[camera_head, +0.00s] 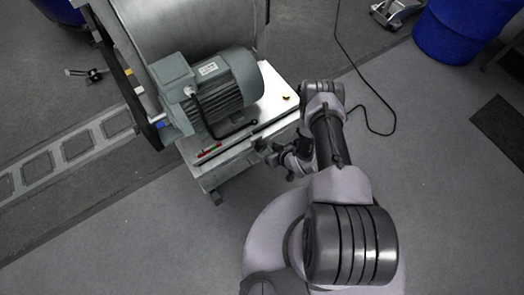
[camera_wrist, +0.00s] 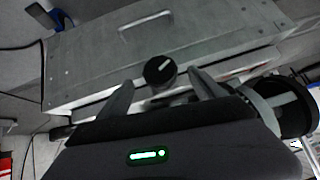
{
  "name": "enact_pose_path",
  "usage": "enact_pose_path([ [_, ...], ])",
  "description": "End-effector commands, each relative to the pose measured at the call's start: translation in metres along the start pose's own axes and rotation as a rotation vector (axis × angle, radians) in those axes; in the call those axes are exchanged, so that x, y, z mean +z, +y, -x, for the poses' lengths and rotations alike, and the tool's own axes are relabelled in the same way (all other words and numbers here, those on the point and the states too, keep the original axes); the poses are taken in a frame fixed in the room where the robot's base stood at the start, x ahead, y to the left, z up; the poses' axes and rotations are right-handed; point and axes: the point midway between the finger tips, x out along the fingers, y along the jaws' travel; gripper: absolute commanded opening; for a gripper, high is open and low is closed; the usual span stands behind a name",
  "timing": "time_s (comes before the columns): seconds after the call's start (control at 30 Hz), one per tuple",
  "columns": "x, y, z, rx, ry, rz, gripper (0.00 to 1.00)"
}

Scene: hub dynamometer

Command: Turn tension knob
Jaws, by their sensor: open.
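The black round tension knob (camera_wrist: 160,71), with a pale bar mark on its face, sits on the front of a grey metal cabinet in the wrist view. My gripper (camera_wrist: 161,79) is open, with one finger on each side of the knob. Gaps show between the knob and both fingers, and nothing is held. I cannot tell whether the knob lies fully within the fingers' depth. In the head view my gripper (camera_head: 278,158) is at the front side of the machine bench, and I cannot make out the knob there.
The bench (camera_head: 273,98) carries a grey-green motor (camera_head: 225,88) beside a large drum (camera_head: 180,25). A black cable (camera_head: 362,85) lies on the floor to the right. A blue barrel (camera_head: 450,38) stands far right.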

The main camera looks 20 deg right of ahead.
Motion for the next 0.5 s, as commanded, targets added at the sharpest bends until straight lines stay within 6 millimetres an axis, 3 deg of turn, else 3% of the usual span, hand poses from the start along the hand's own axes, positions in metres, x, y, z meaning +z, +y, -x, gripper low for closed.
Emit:
enact_pose_path([
  [0.03,0.004,0.000,-0.017,-0.002,0.001,0.003,0.77],
  [0.2,0.003,0.000,-0.046,0.000,0.001,0.002,0.77],
  [0.5,-0.001,0.000,-0.056,0.001,0.000,0.000,0.77],
])
